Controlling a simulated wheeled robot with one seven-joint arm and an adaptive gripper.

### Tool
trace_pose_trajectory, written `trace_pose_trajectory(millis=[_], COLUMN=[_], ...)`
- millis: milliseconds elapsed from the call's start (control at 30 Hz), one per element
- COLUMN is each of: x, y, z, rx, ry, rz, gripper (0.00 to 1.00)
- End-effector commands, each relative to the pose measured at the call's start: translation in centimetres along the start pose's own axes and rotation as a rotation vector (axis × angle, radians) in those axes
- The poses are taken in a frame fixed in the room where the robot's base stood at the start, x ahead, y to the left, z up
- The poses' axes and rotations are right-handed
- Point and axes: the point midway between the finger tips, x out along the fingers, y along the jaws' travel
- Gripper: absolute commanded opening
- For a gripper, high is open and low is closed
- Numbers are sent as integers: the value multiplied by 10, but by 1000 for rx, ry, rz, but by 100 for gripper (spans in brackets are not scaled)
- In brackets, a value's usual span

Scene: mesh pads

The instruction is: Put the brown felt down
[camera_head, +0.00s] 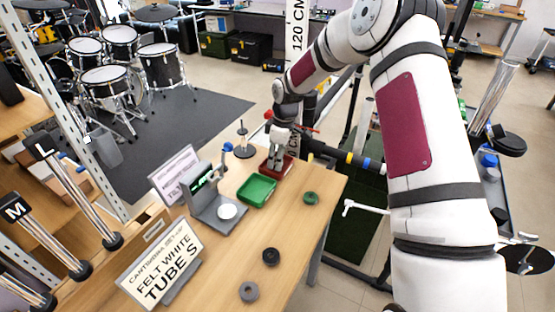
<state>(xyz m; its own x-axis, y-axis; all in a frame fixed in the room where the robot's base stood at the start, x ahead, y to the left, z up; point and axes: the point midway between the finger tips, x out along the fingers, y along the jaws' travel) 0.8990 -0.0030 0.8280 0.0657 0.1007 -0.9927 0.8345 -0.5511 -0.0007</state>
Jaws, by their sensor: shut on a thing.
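My gripper (276,157) points down over the dark red tray (288,170) at the far end of the wooden table. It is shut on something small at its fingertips. I take this to be the brown felt, but it is too small and hidden to make out clearly. I cannot tell whether it touches the tray.
An empty green tray (257,190) lies next to the red one. A scale-like device (207,204) bears a white disc (228,211). Green (311,198), black (271,256) and grey (249,291) ring-like pads lie apart. A spindle stand (243,150) and a felt sign (160,266) stand nearby.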

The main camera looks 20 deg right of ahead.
Motion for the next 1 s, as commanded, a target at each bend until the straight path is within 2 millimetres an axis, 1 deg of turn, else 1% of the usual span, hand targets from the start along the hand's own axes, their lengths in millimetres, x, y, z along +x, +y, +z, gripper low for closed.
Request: trace_pose_trajectory(millis=[67,300,433,467,500,767,867,967,1000], x=[8,8,12,11,11,10,6,-4,-10], y=[0,0,0,0,0,0,0,1,1], z=[1,1,1,1,1,1,1,0,0], rx=[0,0,0,0,0,0,0,0,-1], ry=[0,1,1,1,1,1,1,2,2], rz=[-1,1,1,1,1,1,1,4,5], gripper=[24,24,24,38,42,42,42,42,42])
